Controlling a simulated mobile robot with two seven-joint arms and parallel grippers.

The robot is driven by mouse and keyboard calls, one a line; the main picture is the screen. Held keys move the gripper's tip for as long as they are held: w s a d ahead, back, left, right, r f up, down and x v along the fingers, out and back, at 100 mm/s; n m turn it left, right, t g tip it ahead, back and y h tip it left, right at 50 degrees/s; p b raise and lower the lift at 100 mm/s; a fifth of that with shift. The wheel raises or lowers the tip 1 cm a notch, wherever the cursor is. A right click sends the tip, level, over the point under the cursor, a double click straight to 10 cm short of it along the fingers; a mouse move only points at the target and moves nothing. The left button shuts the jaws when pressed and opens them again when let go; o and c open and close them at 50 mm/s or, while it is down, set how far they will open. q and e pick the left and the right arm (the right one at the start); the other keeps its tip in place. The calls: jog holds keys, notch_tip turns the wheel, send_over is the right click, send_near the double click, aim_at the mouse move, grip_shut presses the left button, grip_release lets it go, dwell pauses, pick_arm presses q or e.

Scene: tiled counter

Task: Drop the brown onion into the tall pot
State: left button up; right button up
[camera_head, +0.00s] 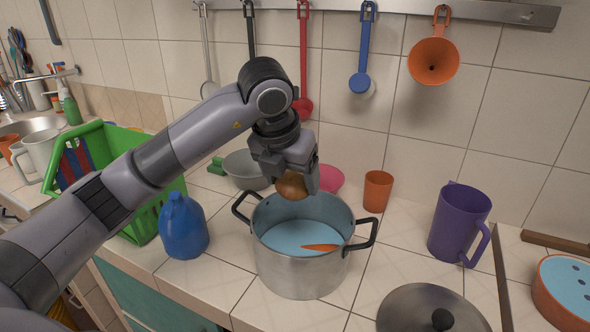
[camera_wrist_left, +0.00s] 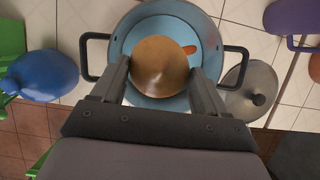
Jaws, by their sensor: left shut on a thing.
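The brown onion (camera_head: 293,185) is held between the fingers of my left gripper (camera_head: 290,178), which is shut on it. The onion hangs over the mouth of the tall pot (camera_head: 300,275), near its back rim. In the left wrist view the onion (camera_wrist_left: 160,66) sits between the two fingertips, with the pot's rim (camera_wrist_left: 122,35) around it. The pot is steel with two dark handles and has light blue contents with an orange carrot (camera_head: 321,247). My right gripper is in neither view.
A purple pitcher (camera_head: 459,222) and a lid (camera_head: 415,310) are to the right.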

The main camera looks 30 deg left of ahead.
aim_at(286, 187)
pick_arm(q)
jog(key=shift+f, duration=0.55)
notch_tip(286, 187, down, 4)
jog(key=shift+f+b, duration=0.1)
jog(key=shift+b, duration=1.15)
jog(key=o, duration=1.2)
jog(key=shift+c, duration=0.2)
jog(key=shift+b+v, duration=0.4)
jog(key=shift+v, duration=3.3)
jog(key=shift+f, duration=0.1)
